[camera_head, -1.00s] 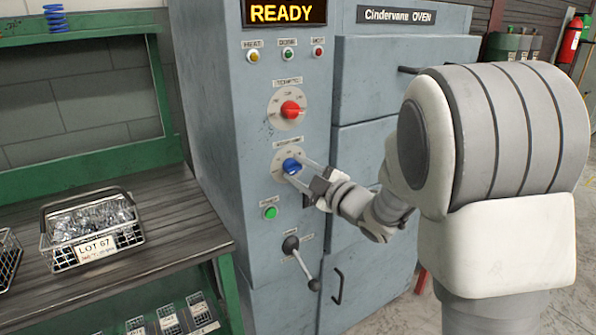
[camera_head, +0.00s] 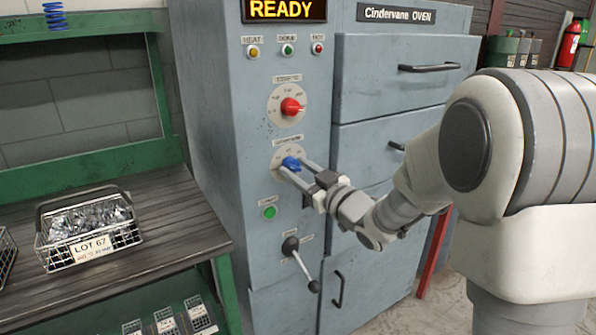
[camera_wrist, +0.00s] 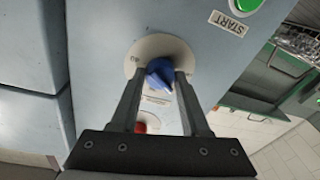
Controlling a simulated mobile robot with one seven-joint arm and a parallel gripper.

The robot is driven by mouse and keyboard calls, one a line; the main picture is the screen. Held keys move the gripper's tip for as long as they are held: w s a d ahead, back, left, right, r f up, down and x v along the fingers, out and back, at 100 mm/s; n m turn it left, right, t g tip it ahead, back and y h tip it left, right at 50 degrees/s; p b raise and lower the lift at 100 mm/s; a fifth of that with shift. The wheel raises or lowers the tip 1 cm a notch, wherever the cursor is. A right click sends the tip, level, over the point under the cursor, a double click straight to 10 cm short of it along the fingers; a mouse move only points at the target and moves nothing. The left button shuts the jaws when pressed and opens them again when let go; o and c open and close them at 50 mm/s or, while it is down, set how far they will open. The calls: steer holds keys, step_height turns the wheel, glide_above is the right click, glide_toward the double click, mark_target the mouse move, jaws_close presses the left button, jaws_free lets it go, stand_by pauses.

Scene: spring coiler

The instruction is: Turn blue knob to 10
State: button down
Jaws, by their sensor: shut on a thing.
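The blue knob (camera_head: 291,163) sits on a round pale dial (camera_head: 277,158) on the front of the grey oven cabinet. My gripper (camera_head: 296,168) reaches in from the right and is shut on the blue knob. In the wrist view the knob (camera_wrist: 160,75) lies between the two finger ends, and its pointer looks tilted.
The red knob (camera_head: 291,106) is above the blue one. A green button (camera_head: 270,212) and a lever (camera_head: 304,265) are below. The display (camera_head: 285,10) reads READY. A wire basket (camera_head: 90,250) labelled LOT 67 stands on the bench at left.

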steer(key=shift+m, duration=0.7)
steer(key=shift+c, duration=1.9)
jaws_free()
steer(key=p+v, duration=0.1)
steer(key=v, duration=1.6)
steer(key=shift+s, duration=0.3)
